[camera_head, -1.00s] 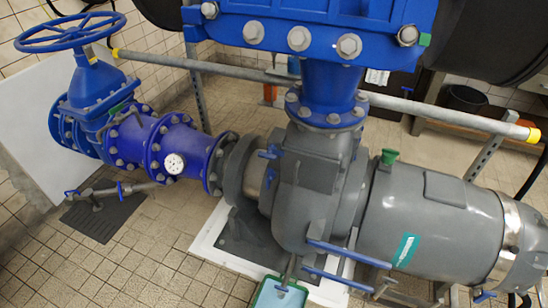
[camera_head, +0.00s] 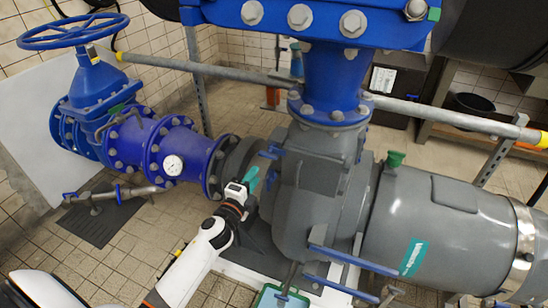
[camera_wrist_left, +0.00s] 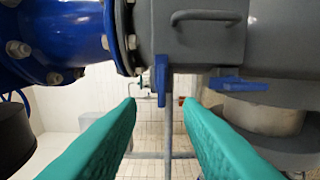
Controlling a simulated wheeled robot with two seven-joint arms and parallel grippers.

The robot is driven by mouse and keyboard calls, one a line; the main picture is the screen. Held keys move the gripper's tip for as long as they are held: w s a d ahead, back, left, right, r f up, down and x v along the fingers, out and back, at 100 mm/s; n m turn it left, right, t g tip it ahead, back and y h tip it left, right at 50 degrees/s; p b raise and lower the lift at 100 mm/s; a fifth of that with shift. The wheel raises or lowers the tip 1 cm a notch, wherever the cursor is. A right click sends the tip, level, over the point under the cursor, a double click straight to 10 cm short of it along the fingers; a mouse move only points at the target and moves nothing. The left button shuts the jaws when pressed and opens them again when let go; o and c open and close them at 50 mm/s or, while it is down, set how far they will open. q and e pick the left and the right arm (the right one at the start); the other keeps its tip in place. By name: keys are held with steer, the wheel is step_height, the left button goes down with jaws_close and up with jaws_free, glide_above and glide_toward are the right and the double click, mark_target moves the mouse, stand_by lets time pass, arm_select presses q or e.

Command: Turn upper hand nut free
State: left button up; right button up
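The blue upper hand nut (camera_head: 270,152) sits on the left face of the grey pump housing (camera_head: 315,170). A second blue nut just below it is partly hidden by my gripper. My left gripper (camera_head: 254,178), with teal fingers, is just left of and below the upper nut. In the left wrist view the left gripper (camera_wrist_left: 158,103) is open and empty. One blue nut (camera_wrist_left: 161,82) shows beyond the gap between its fingertips, and another blue nut (camera_wrist_left: 238,85) shows to the right. I cannot tell there which is upper. My right gripper is not in view.
The blue pipe with a white gauge (camera_head: 172,165) joins the pump at the left. Blue-handled bars (camera_head: 355,262) stick out in front of the pump. A green tray (camera_head: 282,297) stands on the floor. The tiled floor at front left is partly free.

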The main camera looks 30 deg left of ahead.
mark_target(268, 154)
arm_select(q)
steer(key=w, duration=1.1)
steer(key=shift+w+a+f+b, duration=0.1)
steer(key=shift+a+b, duration=0.25)
steer(key=shift+b, duration=0.05)
jaws_close()
